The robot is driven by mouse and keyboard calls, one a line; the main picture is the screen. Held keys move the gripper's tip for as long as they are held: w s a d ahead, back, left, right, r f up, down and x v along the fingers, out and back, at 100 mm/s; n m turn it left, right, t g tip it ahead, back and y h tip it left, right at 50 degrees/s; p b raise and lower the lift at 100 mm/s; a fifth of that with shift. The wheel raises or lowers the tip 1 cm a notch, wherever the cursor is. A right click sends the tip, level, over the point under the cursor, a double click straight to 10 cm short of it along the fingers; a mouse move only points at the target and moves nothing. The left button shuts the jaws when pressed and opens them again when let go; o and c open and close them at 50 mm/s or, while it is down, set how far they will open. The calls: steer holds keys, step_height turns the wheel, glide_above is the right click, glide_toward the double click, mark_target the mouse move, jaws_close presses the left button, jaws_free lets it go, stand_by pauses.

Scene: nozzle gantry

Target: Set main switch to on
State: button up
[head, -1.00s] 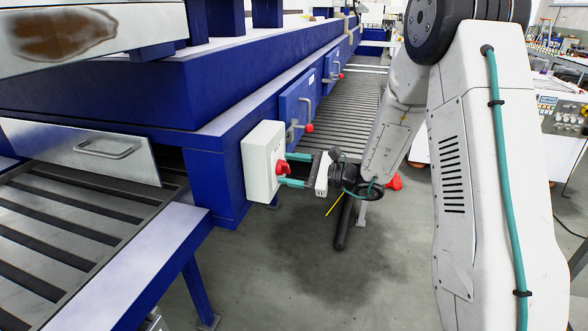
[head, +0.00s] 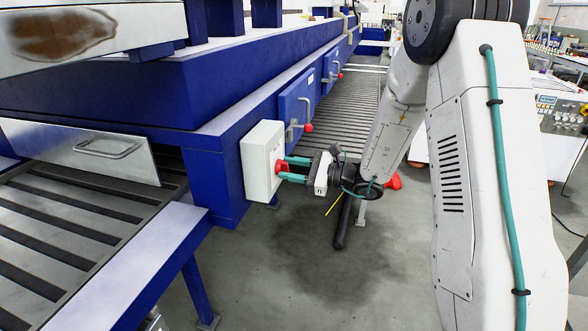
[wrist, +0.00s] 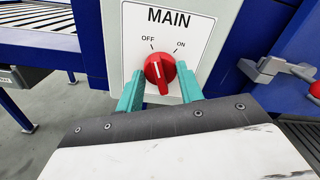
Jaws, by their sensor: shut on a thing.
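The main switch is a red rotary knob (wrist: 160,73) on a white box (head: 261,150) fixed to the blue frame. In the wrist view its panel reads MAIN, with OFF at upper left and ON at upper right. The white mark on the knob points up and slightly left, toward the OFF side. My gripper (head: 284,168) reaches the knob from the right in the head view. Its two teal fingers stand on either side of the knob and are shut on it.
Blue cabinet doors (head: 299,103) with grey handles and red ball ends sit just beyond the switch box. A grey handle with a red ball (wrist: 264,69) is close on the right in the wrist view. A slatted conveyor (head: 350,105) runs behind. The floor below is open.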

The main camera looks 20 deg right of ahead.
steer(key=m, duration=0.5)
steer(key=shift+a, duration=0.15)
steer(key=m, duration=0.5)
stand_by(0.4)
steer(key=o, duration=1)
steer(key=shift+a, duration=0.15)
steer(key=shift+s+d+m, duration=0.15)
steer(key=shift+d+m, duration=0.15)
steer(key=shift+d, duration=0.2)
steer(key=v, duration=0.7)
